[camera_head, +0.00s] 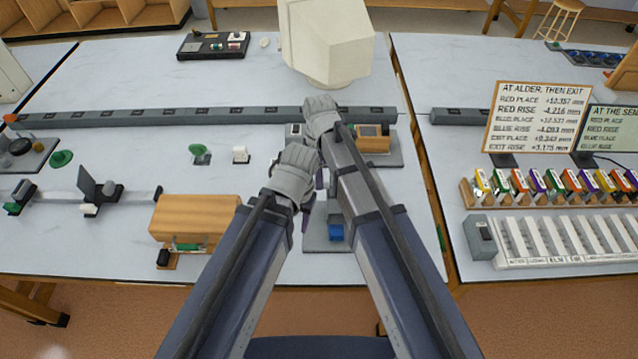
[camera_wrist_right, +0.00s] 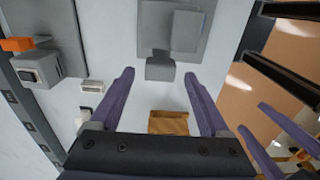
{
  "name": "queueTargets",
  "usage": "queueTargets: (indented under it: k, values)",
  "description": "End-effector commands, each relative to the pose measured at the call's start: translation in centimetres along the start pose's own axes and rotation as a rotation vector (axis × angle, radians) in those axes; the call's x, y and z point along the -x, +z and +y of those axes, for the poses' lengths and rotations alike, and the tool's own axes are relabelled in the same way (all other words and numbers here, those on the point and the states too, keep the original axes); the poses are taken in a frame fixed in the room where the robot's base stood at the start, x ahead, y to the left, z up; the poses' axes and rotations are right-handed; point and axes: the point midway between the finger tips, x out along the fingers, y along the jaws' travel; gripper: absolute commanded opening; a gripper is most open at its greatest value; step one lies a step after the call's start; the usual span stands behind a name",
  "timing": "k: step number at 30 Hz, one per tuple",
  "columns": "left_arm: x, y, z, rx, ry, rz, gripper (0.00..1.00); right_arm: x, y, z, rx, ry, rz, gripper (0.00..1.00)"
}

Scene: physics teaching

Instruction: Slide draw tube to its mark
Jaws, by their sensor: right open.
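I cannot single out the draw tube for certain; my arms cover part of the bench. My right gripper (camera_head: 322,142) reaches over the middle of the bench. In the right wrist view its purple fingers (camera_wrist_right: 158,73) are apart with nothing between the tips. A small grey block (camera_wrist_right: 160,69) on the edge of a grey plate (camera_wrist_right: 148,39) lies just beyond the tips. A light wooden piece (camera_wrist_right: 168,122) shows between the finger bases. My left gripper (camera_head: 309,215) is beside it, nearer the front edge; its fingers (camera_wrist_right: 275,140) look parted in the wrist view.
A long dark rail (camera_head: 150,118) crosses the back of the bench. A wooden block (camera_head: 195,217) and a low slide rail (camera_head: 138,193) lie at left. A blue block (camera_head: 336,232) is close to my arms. Value boards (camera_head: 536,118) and a coloured slide rack (camera_head: 560,193) stand at right.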

Motion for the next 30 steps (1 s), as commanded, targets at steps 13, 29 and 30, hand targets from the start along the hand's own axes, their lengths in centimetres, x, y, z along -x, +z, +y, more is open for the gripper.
queueTargets:
  k: [13,29,30]
  values:
    - [-2.3,-0.2,0.2,0.003,0.000,0.001,0.50,-2.4,0.0,0.0,0.000,0.000,0.000,0.80]
    - [-2.3,-0.2,0.2,0.002,0.000,0.001,0.50,-2.4,0.0,0.0,0.000,0.000,0.000,0.29]
    - [-2.3,-0.2,0.2,0.002,0.000,0.001,0.50,-2.4,0.0,0.0,0.000,0.000,0.000,0.25]
